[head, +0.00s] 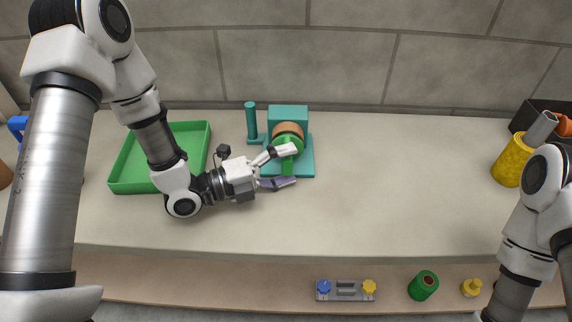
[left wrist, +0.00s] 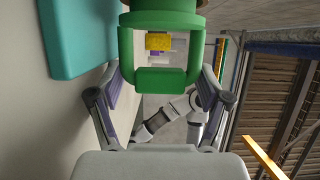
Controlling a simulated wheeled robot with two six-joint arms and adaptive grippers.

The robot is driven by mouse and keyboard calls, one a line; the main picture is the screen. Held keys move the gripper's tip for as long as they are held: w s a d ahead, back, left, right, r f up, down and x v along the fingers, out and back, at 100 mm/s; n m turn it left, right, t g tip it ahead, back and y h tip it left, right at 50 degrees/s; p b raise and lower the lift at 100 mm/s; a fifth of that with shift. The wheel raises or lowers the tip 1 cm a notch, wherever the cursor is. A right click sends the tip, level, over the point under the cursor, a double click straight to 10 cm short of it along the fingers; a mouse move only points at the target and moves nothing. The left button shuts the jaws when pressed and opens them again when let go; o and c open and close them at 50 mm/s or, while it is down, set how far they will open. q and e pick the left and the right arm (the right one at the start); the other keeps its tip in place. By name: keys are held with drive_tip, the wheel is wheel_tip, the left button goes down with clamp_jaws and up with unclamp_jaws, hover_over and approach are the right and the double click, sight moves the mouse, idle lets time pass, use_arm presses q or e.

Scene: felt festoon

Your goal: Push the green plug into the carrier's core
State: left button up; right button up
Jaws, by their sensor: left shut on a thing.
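The teal carrier (head: 306,166) stands near the wall, with a brown ring-shaped core (head: 288,128) facing the front. The green plug (head: 289,142) sits at the front of the core, with its round flange towards it. How deep it is in the core is hidden. My left gripper (head: 285,166) comes in from the left and is shut on the plug's handle. In the left wrist view the square green handle loop (left wrist: 160,80) lies between the two fingers, and the core's brown edge (left wrist: 205,5) shows at the top. My right gripper is out of view.
A green tray (head: 117,184) lies to the left, behind my left arm. A teal post (head: 251,120) stands beside the carrier. At the right are a yellow cup (head: 508,166) and a dark box (head: 530,113). A lower front ledge holds a green cylinder (head: 423,285). The middle table is clear.

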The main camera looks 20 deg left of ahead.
use_arm(q)
drive_tip(key=shift+w+a, duration=0.1)
drive_tip(key=shift+w, duration=0.3)
drive_tip(key=shift+w+a, duration=0.1)
drive_tip(key=shift+w, duration=0.25)
drive_tip(key=shift+f, duration=0.1)
idle(0.5)
drive_tip(key=shift+s+f+b, duration=0.1)
drive_tip(key=shift+s+b, duration=0.3)
drive_tip(key=shift+s, duration=0.1)
drive_tip(key=shift+s+d, duration=0.25)
drive_tip(key=shift+s, duration=0.2)
drive_tip(key=shift+r, duration=0.25)
